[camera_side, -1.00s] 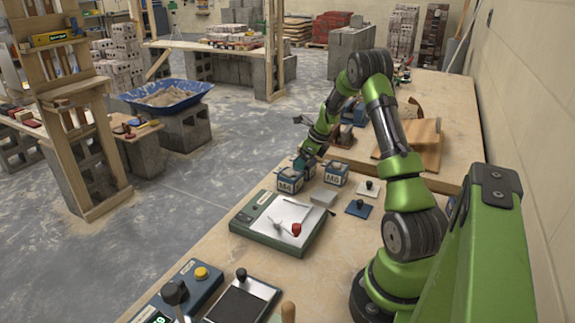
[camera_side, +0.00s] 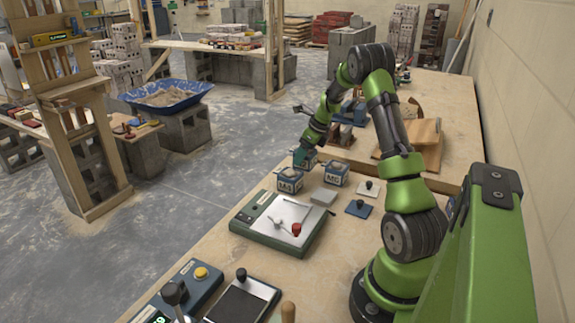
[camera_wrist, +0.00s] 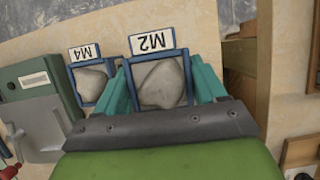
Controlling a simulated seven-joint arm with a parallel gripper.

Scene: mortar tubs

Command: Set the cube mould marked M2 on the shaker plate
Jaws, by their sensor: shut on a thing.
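The cube mould marked M2 (camera_wrist: 157,84) has a blue frame and a grey, rough filling. In the wrist view it sits between the teal fingers of my gripper (camera_wrist: 160,88), which is shut on it. In the side view my gripper (camera_side: 304,157) is just behind the mould marked M4 (camera_side: 290,181), and M2 is mostly hidden there. M4 also shows in the wrist view (camera_wrist: 91,84), left of M2. A green-bodied unit with a pale metal plate (camera_side: 270,219) and a red knob stands in front of the moulds; whether this is the shaker plate I cannot tell.
A mould marked M6 (camera_side: 336,173) stands right of M4. A grey block (camera_side: 323,197) and a blue plate with a black knob (camera_side: 358,208) lie nearby. A black plate (camera_side: 240,302) and a control box with a yellow button (camera_side: 193,284) are at the front.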

